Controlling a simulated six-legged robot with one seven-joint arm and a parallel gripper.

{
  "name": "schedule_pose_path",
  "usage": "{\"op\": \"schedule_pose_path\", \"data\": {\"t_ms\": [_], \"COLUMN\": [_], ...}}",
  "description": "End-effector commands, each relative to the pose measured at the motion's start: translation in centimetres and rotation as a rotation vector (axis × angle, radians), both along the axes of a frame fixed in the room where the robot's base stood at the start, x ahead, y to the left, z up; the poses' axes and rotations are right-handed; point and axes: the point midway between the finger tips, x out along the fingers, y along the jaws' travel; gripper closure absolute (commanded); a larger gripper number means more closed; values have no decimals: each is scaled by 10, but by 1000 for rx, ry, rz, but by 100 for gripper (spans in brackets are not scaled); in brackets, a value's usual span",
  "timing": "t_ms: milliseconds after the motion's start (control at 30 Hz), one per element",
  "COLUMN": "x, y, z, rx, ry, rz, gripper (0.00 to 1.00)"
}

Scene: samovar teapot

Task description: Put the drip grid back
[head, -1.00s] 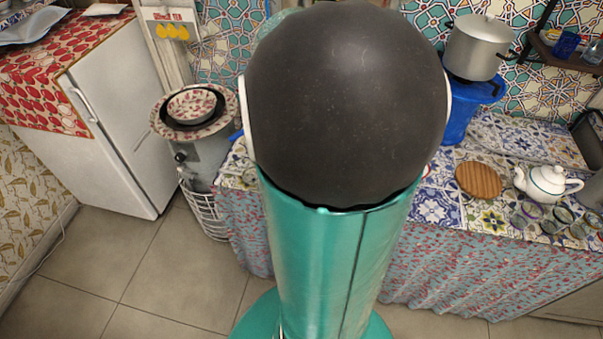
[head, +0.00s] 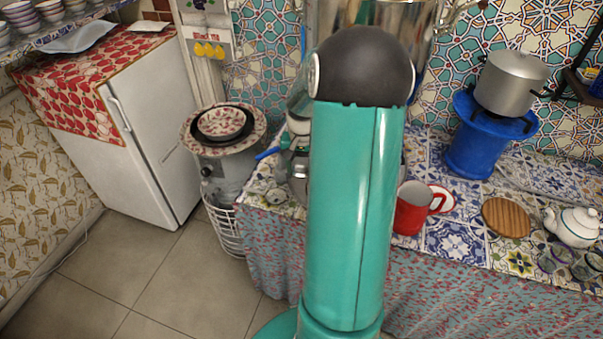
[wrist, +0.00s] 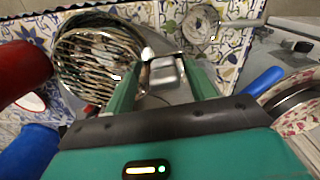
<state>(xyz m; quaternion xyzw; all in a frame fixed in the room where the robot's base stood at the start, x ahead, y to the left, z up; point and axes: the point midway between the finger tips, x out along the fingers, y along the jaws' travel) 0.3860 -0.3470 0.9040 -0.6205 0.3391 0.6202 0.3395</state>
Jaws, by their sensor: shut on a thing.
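The drip grid (wrist: 88,62), a round metal piece with slats, shows left of centre in the wrist view. A grey metal part shows between the fingers. In the head view my arm hides the gripper and the grid. A large shiny metal vessel, apparently the samovar (head: 345,14), stands behind my arm, mostly hidden. Its lower part and the seat for the grid cannot be made out.
A red mug (head: 411,207) stands on the tiled counter, right of my arm. Farther right are a wooden disc (head: 506,217), a white teapot (head: 574,226) and glasses. A pot (head: 511,82) sits on a blue stand (head: 478,145). A grey container with a bowl (head: 222,122) stands left.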

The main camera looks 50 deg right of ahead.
Motion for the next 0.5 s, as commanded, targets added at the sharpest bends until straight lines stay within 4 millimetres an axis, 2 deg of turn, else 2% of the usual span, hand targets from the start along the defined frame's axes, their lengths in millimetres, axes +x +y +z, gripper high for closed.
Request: {"op": "schedule_pose_path", "data": {"t_ms": [167,333,500], "x": [8,7,8], "y": [-5,-4,-5], "z": [-12,-36,-39], "rx": [1,1,-2], "ry": [0,1,-1], "rz": [3,3,3], "gripper": [83,83,83]}}
